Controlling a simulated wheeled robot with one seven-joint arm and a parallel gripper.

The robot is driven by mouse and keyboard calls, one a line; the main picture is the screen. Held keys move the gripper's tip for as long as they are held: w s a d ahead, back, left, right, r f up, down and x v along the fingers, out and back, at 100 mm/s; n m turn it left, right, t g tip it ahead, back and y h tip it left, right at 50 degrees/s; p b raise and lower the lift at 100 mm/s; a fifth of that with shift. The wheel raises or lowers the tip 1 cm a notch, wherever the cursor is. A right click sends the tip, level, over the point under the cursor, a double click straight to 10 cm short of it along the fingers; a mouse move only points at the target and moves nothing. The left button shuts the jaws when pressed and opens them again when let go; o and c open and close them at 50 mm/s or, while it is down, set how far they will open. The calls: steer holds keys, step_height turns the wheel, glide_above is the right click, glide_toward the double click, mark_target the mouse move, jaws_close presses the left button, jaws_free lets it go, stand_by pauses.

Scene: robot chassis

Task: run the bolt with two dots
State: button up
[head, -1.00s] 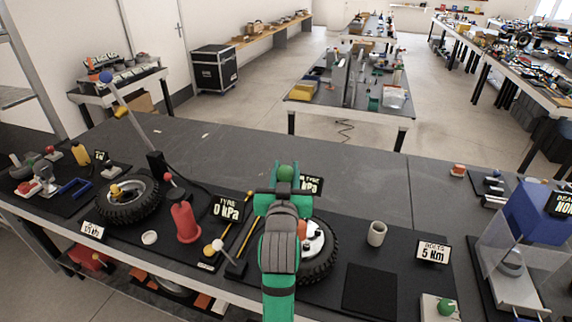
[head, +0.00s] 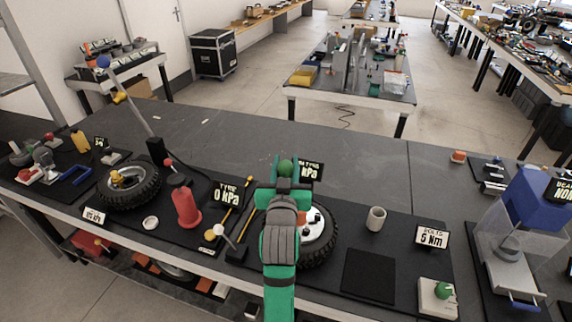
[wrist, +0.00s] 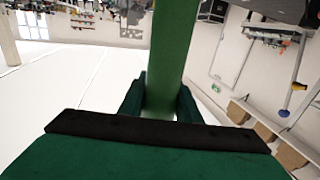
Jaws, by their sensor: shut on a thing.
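My gripper (head: 287,176) is raised over the front bench, in front of the wheel as the head camera sees it. It is shut on a green tool, whose round green top (head: 286,167) shows in the head view and whose straight green shaft (wrist: 172,55) rises between the fingers in the wrist view. The black-tyred wheel (head: 327,250) lies flat on a dark mat, with a pale hub (head: 315,224) carrying an orange-red part. My arm covers its left side. The bolts and any dots cannot be made out.
Right of the wheel are a grey cup (head: 376,218), a black pad (head: 369,276) and a box with a green knob (head: 438,297). The bench behind is mostly clear.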

steer(key=shift+f, duration=0.35)
stand_by(1.0)
steer(key=shift+r, duration=0.1)
steer(key=shift+r, duration=2.8)
